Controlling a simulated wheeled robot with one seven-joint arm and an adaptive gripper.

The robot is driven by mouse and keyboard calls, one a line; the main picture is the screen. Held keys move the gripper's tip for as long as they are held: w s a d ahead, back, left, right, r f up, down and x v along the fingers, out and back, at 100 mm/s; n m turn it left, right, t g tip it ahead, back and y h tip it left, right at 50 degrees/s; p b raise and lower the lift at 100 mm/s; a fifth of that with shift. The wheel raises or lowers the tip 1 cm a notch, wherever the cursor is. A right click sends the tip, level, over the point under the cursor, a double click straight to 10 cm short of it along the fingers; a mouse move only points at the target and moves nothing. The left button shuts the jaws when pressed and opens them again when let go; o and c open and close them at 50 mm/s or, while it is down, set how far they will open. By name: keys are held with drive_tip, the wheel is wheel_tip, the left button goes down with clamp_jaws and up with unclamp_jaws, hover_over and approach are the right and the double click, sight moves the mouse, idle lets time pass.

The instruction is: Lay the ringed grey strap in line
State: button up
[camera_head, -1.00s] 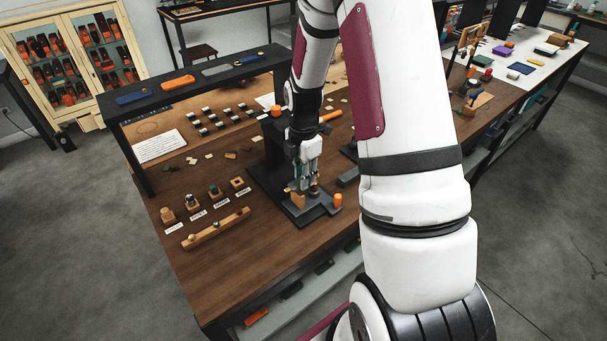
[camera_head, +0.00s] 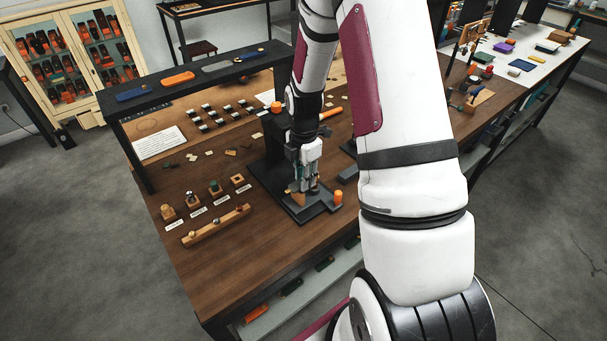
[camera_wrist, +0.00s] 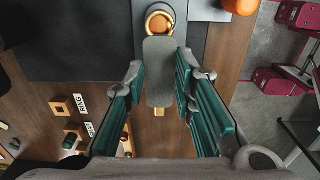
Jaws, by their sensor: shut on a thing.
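In the wrist view a plain grey strap (camera_wrist: 158,88) lies between the green pads of my gripper (camera_wrist: 160,68), and my gripper is shut on it. Its far end reaches close to a brass-coloured ring (camera_wrist: 160,20) at the dark press base; I cannot tell whether they touch. In the head view my gripper (camera_head: 308,187) is low over the black press base (camera_head: 268,183), beside the press column. The strap cannot be made out there, and the gripper hides part of the base.
An orange knob (camera_head: 338,197) stands at the base's right corner. Several small wooden blocks with labels and a long wooden bar (camera_head: 216,226) stand to the left. A black raised shelf (camera_head: 190,84) bears several coloured straps. Bare tabletop lies at the front.

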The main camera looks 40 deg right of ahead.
drive_tip(key=shift+f, duration=0.3)
drive_tip(key=o, duration=1.1)
drive_tip(key=shift+c, duration=1.1)
drive_tip(key=shift+r, duration=0.1)
drive_tip(key=shift+r+p, duration=1.25)
drive_tip(key=shift+r, duration=2.2)
drive_tip(key=shift+s, duration=0.1)
